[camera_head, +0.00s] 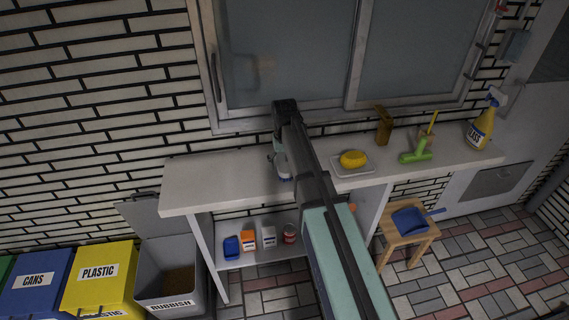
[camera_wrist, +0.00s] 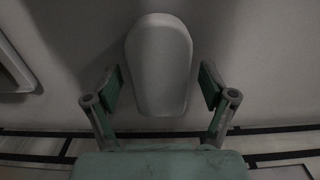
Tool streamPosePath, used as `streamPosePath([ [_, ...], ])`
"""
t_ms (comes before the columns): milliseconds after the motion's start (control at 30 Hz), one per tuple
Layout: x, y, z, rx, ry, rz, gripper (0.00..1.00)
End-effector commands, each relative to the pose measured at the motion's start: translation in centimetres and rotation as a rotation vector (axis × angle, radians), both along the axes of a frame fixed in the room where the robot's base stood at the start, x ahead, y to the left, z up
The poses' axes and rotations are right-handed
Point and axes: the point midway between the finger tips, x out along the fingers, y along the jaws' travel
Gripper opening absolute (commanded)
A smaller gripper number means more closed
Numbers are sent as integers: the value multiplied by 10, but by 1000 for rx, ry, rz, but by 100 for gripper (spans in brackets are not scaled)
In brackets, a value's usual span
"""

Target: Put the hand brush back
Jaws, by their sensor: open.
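My gripper (camera_wrist: 160,88) is open in the wrist view, with one green-padded finger on each side of a pale grey, rounded oblong object (camera_wrist: 160,62). Small gaps show between the object and both fingers. In the head view my gripper (camera_head: 278,160) is low over the counter, left of the soap dish, and my arm hides part of it. A whitish shape with a blue lower edge (camera_head: 285,173) shows at the gripper. It may be the hand brush, but its bristles cannot be made out clearly. A blue dustpan (camera_head: 410,220) lies on a wooden stool (camera_head: 408,240) at right.
The counter (camera_head: 215,180) is clear at its left end. A window frame (camera_head: 230,122) rises behind. Bins (camera_head: 100,280) stand lower left.

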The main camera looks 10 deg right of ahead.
Motion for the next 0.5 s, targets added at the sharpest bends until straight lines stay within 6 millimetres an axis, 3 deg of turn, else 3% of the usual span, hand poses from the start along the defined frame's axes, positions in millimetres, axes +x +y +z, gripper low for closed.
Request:
streamPosePath([
  [233,1,0,21,0,-3,0,83],
  [500,2,0,67,0,-3,1,83],
])
